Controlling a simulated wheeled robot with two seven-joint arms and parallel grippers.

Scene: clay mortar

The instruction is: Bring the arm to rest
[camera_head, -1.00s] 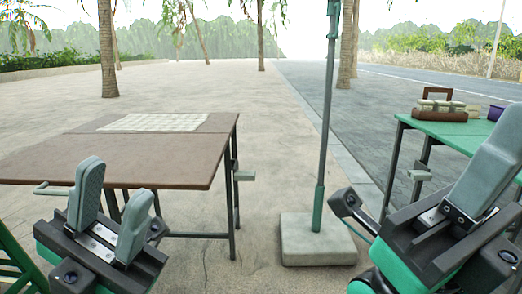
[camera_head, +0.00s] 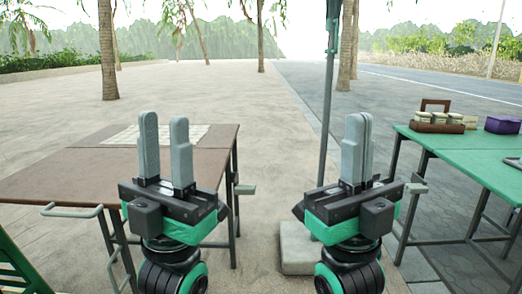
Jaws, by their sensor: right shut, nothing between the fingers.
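My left gripper (camera_head: 166,150) stands upright in front of the brown table, its two grey fingers pointing up with a gap between them. It is open and empty. My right gripper (camera_head: 356,148) stands upright in front of the pole, its fingers together and pointing up. It is shut with nothing held. Both grippers are apart from each other at about the same height. The lower parts of both arms run out of the bottom of the view.
A brown table (camera_head: 60,172) with a pale checked mat (camera_head: 118,136) is at left. A green table (camera_head: 475,165) at right carries a brown tray of jars (camera_head: 437,127) and a purple box (camera_head: 503,125). A pole (camera_head: 330,90) stands on a pale block (camera_head: 296,250) between them.

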